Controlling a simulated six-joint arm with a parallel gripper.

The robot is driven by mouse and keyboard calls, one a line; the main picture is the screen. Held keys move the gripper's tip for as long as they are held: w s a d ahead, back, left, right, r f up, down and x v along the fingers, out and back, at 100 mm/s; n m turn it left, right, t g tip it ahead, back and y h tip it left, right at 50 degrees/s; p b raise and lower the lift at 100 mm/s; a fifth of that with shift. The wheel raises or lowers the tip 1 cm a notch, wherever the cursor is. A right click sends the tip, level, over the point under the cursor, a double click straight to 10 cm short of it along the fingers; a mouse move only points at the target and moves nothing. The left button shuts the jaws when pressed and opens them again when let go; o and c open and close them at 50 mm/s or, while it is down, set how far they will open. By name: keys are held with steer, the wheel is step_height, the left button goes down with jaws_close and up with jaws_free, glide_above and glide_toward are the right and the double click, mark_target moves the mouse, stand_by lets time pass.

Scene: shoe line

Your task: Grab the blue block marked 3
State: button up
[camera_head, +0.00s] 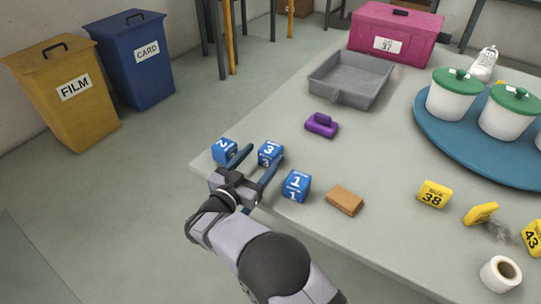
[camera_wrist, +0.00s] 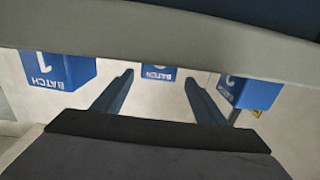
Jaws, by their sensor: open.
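The blue block marked 3 (camera_head: 270,152) sits on the grey table near its left corner, between two other blue blocks. My gripper (camera_head: 262,158) is open and empty, with its two blue fingers reaching toward it. In the wrist view the middle block (camera_wrist: 158,73) shows between and just beyond the fingertips (camera_wrist: 158,80), mostly hidden by a grey bar. The fingers look apart from it. The blue block marked 2 (camera_head: 224,150) is to the left, and the blue block marked 1 (camera_head: 297,186) is to the right; they also flank the fingers in the wrist view.
A brown block (camera_head: 344,200) lies right of block 1. A purple object (camera_head: 321,125) and a grey tray (camera_head: 342,92) are farther back. Yellow number tags (camera_head: 434,195) and a white roll (camera_head: 501,273) are at right. The table edge runs close by the blue blocks.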

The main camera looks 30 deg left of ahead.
mark_target(266, 154)
steer(key=shift+w+f+b, duration=0.1)
steer(key=shift+w+b, duration=0.45)
steer(key=shift+w, duration=1.85)
steer(key=c, duration=1.2)
